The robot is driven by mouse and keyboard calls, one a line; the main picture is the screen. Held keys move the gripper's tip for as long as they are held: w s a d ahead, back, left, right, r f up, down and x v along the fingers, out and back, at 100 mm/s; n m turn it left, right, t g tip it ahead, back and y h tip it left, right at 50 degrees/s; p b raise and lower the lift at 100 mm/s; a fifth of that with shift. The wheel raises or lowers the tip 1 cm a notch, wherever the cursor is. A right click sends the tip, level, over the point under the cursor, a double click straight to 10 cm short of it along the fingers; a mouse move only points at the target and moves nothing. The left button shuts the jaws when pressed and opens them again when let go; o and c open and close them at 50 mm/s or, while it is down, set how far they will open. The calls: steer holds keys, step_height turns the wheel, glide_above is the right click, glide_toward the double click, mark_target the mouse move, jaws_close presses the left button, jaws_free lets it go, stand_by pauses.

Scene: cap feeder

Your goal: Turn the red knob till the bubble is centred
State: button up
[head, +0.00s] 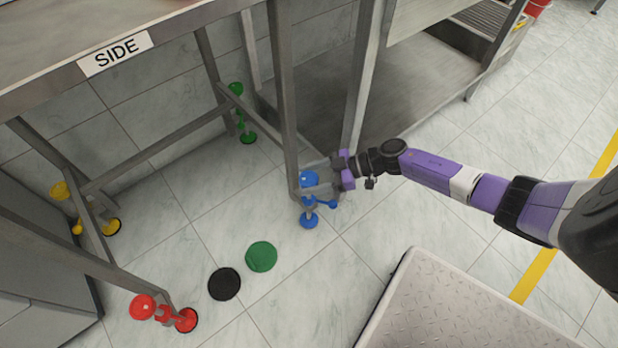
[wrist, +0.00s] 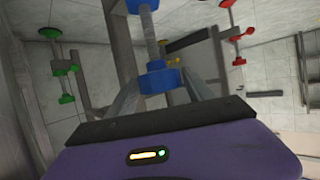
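The red knob (head: 143,307) is at the foot of the front left table leg in the head view, beside red lower parts (head: 187,320) near the floor. Small red parts (wrist: 237,38) also show at the upper right of the wrist view. My gripper (head: 314,177) is far from the red parts, at another leg with a blue knob (head: 309,179). Its two grey fingers are spread on either side of this knob, which also shows between them in the wrist view (wrist: 160,78). I cannot tell whether they touch it. No bubble level is recognisable in either view.
Other legs carry green (head: 236,89) and yellow (head: 60,190) parts. A black disc (head: 224,284) and a green disc (head: 261,256) lie on the tiled floor between the red and blue feet. A steel table labelled SIDE (head: 115,53) overhangs this area. A tread-plate platform (head: 450,310) stands at front right.

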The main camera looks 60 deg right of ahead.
steer(key=p+v, duration=0.2)
steer(key=v, duration=0.5)
steer(key=shift+s+d+p, duration=0.25)
steer(key=shift+s+p, duration=0.05)
steer(key=shift+p, duration=0.1)
steer(key=shift+r, duration=0.15)
